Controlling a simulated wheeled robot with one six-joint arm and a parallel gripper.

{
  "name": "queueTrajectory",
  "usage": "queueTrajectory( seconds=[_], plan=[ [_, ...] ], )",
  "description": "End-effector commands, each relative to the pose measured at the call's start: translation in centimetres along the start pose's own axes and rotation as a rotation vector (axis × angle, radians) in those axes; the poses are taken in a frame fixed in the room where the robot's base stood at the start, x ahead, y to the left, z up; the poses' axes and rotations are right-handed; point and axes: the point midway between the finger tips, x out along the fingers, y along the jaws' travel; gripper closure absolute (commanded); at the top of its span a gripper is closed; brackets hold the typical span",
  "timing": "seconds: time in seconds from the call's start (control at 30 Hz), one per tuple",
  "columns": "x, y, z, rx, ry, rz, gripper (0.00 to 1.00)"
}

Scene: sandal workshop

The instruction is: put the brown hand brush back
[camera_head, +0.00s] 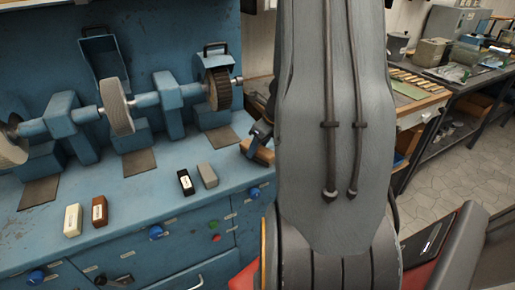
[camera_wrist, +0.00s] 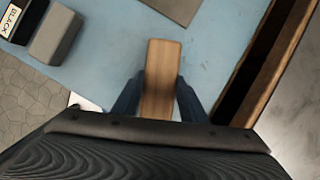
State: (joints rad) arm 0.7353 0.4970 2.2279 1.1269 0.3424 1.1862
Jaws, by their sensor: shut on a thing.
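The brown hand brush shows its plain wooden back (camera_wrist: 163,70) in the wrist view, between the two dark blue fingers of my gripper (camera_wrist: 158,100). My gripper is shut on it. In the head view the brush (camera_head: 263,155) is a small brown block at the right end of the blue bench, with my gripper (camera_head: 260,138) at it and my arm hiding part of the area. Its bristles are not visible. I cannot tell whether it touches the bench top or hangs just above it.
The blue bench (camera_head: 150,195) carries grinding and brush wheels (camera_head: 115,107). A cream block (camera_head: 73,220), a brown block (camera_head: 99,211), a black block (camera_head: 186,182) and a grey block (camera_head: 208,175) stand near its front. A wooden-topped table (camera_head: 422,107) stands behind at right.

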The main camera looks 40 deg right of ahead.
Motion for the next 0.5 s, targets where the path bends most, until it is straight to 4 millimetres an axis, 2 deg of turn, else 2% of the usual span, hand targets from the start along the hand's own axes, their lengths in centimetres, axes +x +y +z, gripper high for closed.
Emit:
queueTrajectory(
  seconds=[0.1, 0.13, 0.23, 0.5],
  plan=[
    [0.29, -0.01, -0.09, 0.0, 0.0, 0.0, 0.79],
    [0.31, 0.0, -0.11, 0.0, 0.0, 0.0, 0.6],
    [0.22, 0.01, -0.09, 0.0, 0.0, 0.0, 0.43],
    [0.2, 0.01, -0.08, 0.0, 0.0, 0.0, 0.43]
  ],
)
